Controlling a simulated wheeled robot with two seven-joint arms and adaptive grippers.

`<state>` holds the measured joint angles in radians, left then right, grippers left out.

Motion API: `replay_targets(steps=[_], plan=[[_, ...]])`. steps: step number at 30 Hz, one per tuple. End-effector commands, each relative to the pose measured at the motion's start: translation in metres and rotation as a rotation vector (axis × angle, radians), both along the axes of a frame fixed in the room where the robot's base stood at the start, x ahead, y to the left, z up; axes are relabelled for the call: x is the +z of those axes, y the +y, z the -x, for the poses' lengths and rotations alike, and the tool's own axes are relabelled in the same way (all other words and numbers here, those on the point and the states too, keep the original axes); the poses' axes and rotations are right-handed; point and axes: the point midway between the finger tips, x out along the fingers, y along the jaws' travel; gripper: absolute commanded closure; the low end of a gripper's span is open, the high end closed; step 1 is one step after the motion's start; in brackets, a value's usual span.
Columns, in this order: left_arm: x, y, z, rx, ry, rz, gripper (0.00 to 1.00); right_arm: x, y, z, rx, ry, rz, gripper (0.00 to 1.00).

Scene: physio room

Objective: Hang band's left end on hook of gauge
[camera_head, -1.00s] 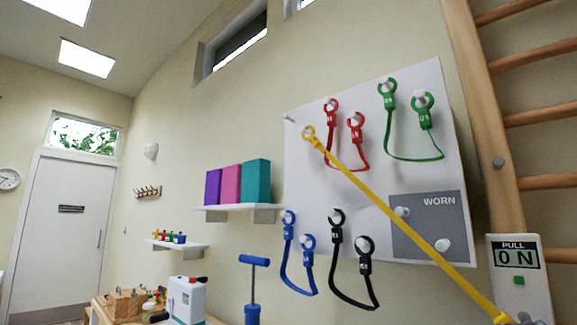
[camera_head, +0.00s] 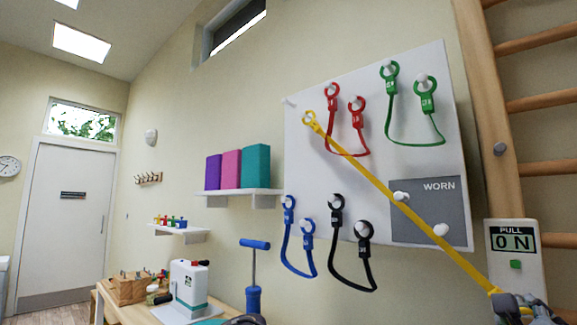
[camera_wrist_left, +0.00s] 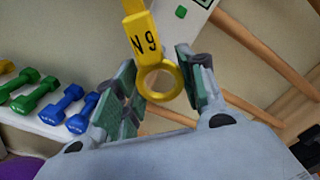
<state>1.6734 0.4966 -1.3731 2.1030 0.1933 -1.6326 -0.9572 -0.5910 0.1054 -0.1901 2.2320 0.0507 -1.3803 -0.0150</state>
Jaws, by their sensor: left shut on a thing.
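The yellow band (camera_head: 400,196) runs taut and slanting across the white board. Its upper end ring (camera_head: 309,118) is at the board's upper left; what holds it there is hard to see. Its lower end comes down to my left gripper (camera_head: 522,308) at the lower right, just below the gauge (camera_head: 515,262), which reads "PULL 0 N". In the left wrist view, my gripper (camera_wrist_left: 160,88) is shut on the band's yellow end ring (camera_wrist_left: 161,80), marked N9. Part of the gauge (camera_wrist_left: 203,4) shows beyond it. The gauge's hook is not discernible. My right gripper is out of view.
Red, green, blue and black bands hang on the board (camera_head: 300,165). The WORN panel (camera_head: 440,215) lies behind the yellow band. Wooden wall bars (camera_head: 545,107) stand at right. Dumbbells (camera_wrist_left: 35,95) rest on a shelf in the wrist view.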

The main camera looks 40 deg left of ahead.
Motion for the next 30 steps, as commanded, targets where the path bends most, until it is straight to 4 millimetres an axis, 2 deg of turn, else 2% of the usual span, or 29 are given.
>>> replay_targets(steps=[24,30], plan=[[-0.001,-0.001,-0.034,-0.002,0.002,-0.001,1.0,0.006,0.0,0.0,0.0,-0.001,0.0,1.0],[-0.001,-0.001,-0.037,-0.002,0.002,-0.001,1.0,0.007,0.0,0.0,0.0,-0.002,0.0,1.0]])
